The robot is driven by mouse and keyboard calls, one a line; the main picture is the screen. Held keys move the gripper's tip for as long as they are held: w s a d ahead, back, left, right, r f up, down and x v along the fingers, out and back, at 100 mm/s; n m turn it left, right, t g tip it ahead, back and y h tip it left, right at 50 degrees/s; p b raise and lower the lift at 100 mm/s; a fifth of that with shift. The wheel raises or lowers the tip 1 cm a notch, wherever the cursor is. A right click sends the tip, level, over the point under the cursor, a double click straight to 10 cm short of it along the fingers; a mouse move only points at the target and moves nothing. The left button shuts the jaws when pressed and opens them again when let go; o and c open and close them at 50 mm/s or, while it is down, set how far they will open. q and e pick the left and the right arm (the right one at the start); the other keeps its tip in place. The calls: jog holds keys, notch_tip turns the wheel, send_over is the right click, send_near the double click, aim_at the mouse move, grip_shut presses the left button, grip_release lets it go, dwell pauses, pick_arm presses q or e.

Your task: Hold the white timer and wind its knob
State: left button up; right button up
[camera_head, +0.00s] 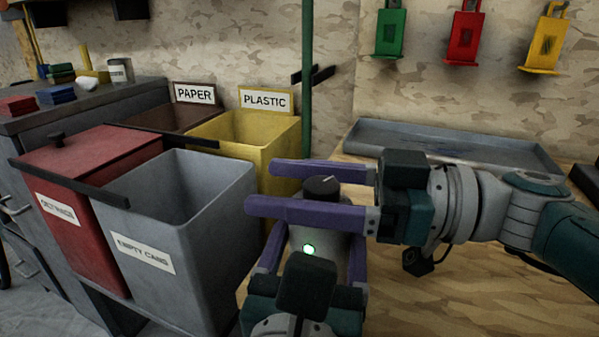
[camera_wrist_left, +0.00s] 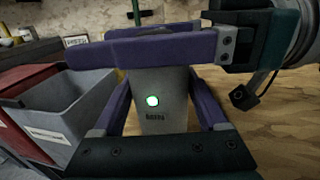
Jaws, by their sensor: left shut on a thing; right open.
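The timer (camera_head: 321,240) is a light grey-white body with a dark round knob (camera_head: 322,187) on top and a lit green spot on its front. It stands upright and also shows in the left wrist view (camera_wrist_left: 160,110). My left gripper (camera_head: 312,255) is shut on the timer's body, one purple finger on each side. My right gripper (camera_head: 290,190) comes in from the right, its two purple fingers open, one on the near side and one on the far side of the knob. The near finger hides part of the timer's upper body. I cannot tell whether the fingers touch the knob.
A grey bin (camera_head: 205,240), a red lidded bin (camera_head: 85,190) and a yellow bin (camera_head: 265,130) stand at left, with a brown paper bin behind. A grey tray (camera_head: 450,142) lies on the wooden tabletop (camera_head: 420,300) at the back right. Coloured holders hang on the wall.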

jog(key=shift+c, duration=0.4)
grip_shut()
jog(key=shift+m+t, duration=0.3)
jog(key=shift+t, duration=0.1)
jog(key=shift+f+t, duration=0.1)
jog(key=shift+t, duration=0.2)
jog(key=m+t+h, duration=0.1)
jog(key=t, duration=0.1)
jog(key=m+t+h, duration=0.1)
jog(key=m+t, duration=0.1)
jog(key=shift+w+d+m+t, duration=0.1)
jog(key=shift+w+m+t, duration=0.2)
jog(key=shift+w+t, duration=0.1)
jog(key=shift+w+d+m+t+h, duration=0.15)
jog(key=shift+w+m+t+h, duration=0.05)
jog(key=shift+m+t+h, duration=0.7)
jog(key=shift+w+d+m+t+h, duration=0.2)
jog(key=shift+m+t+h, duration=0.6)
jog(key=shift+t, duration=0.25)
jog(key=shift+w+d+m+t+h, duration=0.15)
jog(key=shift+w+m+t+h, duration=0.05)
jog(key=shift+m+t+h, duration=0.7)
jog(key=shift+o, duration=0.4)
grip_release()
